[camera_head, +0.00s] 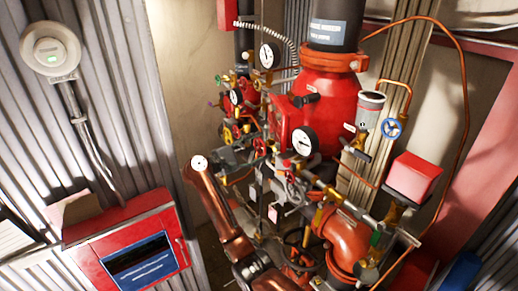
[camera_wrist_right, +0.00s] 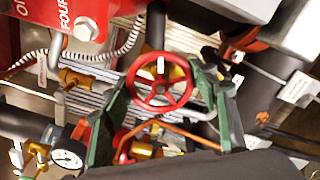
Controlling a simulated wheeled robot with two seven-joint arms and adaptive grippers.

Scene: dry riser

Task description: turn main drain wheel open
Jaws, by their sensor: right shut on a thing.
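A red spoked handwheel (camera_wrist_right: 160,87) sits in the middle of the right wrist view. My right gripper (camera_wrist_right: 158,78) is around it, one green-padded finger on each side, shut on its rim. A brass valve body shows behind the wheel. In the head view a copper-coloured arm of mine runs down to the bottom edge. The gripper and the held wheel are hard to pick out there among the pipes. My left gripper does not show in either view.
A big red riser body (camera_head: 331,95) stands behind crowded pipes, gauges and small valves. A gauge (camera_wrist_right: 67,158) is close to the left finger. A red cabinet (camera_head: 130,245) is at lower left, and a red box (camera_head: 415,175) is at right. There is little free room.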

